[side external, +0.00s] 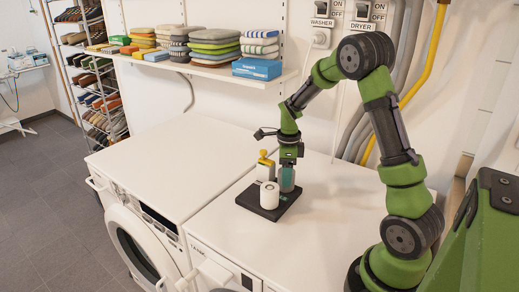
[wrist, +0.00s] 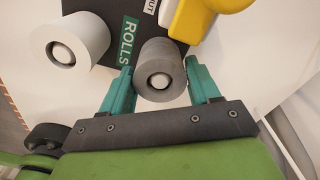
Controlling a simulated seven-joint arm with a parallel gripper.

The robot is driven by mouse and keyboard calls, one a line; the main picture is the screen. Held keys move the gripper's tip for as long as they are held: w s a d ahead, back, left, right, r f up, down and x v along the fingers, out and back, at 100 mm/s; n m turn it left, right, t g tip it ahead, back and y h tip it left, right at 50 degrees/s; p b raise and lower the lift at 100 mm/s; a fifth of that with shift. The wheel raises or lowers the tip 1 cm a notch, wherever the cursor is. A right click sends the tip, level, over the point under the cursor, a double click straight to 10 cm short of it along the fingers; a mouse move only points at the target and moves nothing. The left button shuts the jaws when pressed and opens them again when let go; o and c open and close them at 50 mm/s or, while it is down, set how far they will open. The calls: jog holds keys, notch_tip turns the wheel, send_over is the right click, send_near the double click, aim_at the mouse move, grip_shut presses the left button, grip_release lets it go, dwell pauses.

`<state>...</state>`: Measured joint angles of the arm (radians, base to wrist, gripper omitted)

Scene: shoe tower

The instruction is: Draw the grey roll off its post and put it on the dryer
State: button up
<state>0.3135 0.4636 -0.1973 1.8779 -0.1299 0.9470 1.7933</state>
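The grey roll (wrist: 161,70) stands on the dark base, with its open core facing the wrist camera. My gripper (wrist: 158,68) is over it with one teal finger on each side of the roll. Each finger lies very close to the roll's side, and I cannot tell whether they touch it or leave a thin gap. In the side external view my gripper (side external: 287,172) points straight down at the back of the dark base (side external: 250,199), and its fingers largely hide the grey roll. The white-topped dryer cannot be told by label from the washer.
A white roll (side external: 269,195) stands beside the grey one on the base, and a yellow object (side external: 265,166) stands behind it. A white machine top (side external: 335,205) is clear to the right, another (side external: 170,160) to the left. A shelf (side external: 225,72) of folded cloths hangs above.

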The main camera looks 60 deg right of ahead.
jog(key=c, duration=0.7)
jog(key=shift+r, duration=0.65)
jog(key=shift+r, duration=3.4)
